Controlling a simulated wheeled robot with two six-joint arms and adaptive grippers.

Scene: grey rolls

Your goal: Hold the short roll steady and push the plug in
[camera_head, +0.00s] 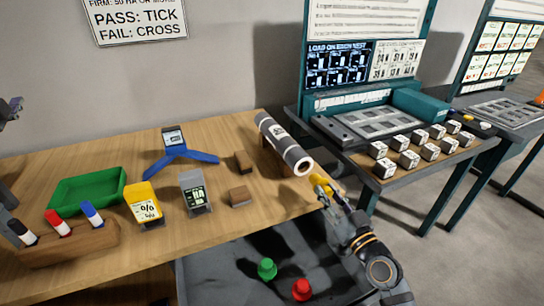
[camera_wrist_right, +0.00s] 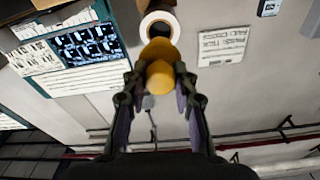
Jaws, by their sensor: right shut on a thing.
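The short grey roll (camera_head: 283,143) with a white label lies tilted on a brown wooden cradle (camera_head: 275,162) at the table's right end. Its open white-rimmed end faces my right arm and shows in the right wrist view (camera_wrist_right: 172,19). My right gripper (camera_head: 328,192) is shut on the yellow plug (camera_head: 318,181), just off that open end. In the right wrist view the plug (camera_wrist_right: 160,76) overlaps the lower rim of the roll; whether they touch, I cannot tell. A dark part at the left edge, perhaps my left gripper (camera_head: 9,110), is cut off, apart from the roll.
A green plug (camera_head: 267,268) and a red plug (camera_head: 301,289) sit in the grey bin (camera_head: 225,262) below. The table also bears a green tray (camera_head: 88,187), a yellow box (camera_head: 144,202), a grey gauge (camera_head: 195,192), a blue stand (camera_head: 180,158) and markers in a wooden block (camera_head: 70,247).

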